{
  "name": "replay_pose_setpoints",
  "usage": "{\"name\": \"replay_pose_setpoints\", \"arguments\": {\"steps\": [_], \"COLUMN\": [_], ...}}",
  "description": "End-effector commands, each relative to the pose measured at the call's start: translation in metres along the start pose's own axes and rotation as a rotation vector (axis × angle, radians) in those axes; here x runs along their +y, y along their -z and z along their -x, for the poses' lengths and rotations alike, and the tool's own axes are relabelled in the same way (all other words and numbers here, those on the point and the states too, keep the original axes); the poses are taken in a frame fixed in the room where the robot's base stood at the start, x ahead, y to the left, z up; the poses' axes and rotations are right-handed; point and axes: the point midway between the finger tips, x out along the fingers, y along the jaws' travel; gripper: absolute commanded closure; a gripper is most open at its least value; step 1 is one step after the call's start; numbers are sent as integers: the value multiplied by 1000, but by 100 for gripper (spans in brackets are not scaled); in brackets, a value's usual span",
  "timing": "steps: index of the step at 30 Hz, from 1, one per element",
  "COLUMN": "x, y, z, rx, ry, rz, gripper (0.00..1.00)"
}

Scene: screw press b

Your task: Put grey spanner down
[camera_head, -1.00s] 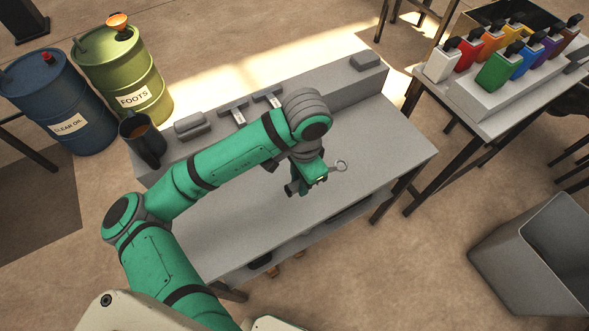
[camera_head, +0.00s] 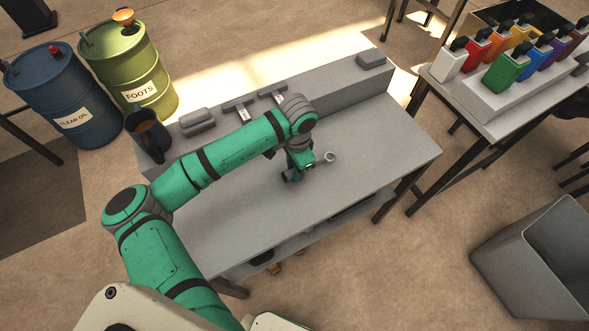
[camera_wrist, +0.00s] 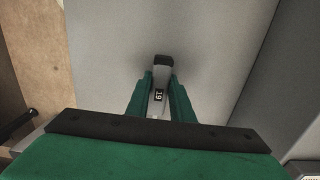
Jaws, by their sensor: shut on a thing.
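The grey spanner (camera_head: 328,158) is in my gripper (camera_head: 304,171), over the grey bench (camera_head: 380,160). In the head view its ring end sticks out to the right of the gripper. In the wrist view the spanner (camera_wrist: 158,92) lies between the two green fingers of my gripper (camera_wrist: 160,85), with a dark end and a label reading 19. The fingers are shut on it. The bench top is close beneath; I cannot tell whether the spanner touches it. Part of the spanner is hidden by the fingers.
A raised ledge (camera_head: 330,90) along the bench's back holds two labelled tools (camera_head: 240,107), grey blocks (camera_head: 197,120) and a dark mug (camera_head: 146,136). Drums (camera_head: 135,70) stand at left, a bottle table (camera_head: 495,108) and grey bin (camera_head: 540,250) at right. The bench's right part is clear.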

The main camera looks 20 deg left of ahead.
Motion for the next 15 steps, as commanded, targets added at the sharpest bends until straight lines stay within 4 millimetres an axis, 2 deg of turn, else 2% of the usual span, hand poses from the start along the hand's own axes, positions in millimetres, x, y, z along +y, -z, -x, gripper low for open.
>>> {"name": "replay_pose_setpoints", "arguments": {"steps": [15], "x": [-1], "y": [0], "z": [-8], "rx": [1], "ry": [1], "rz": [3], "gripper": [100]}}
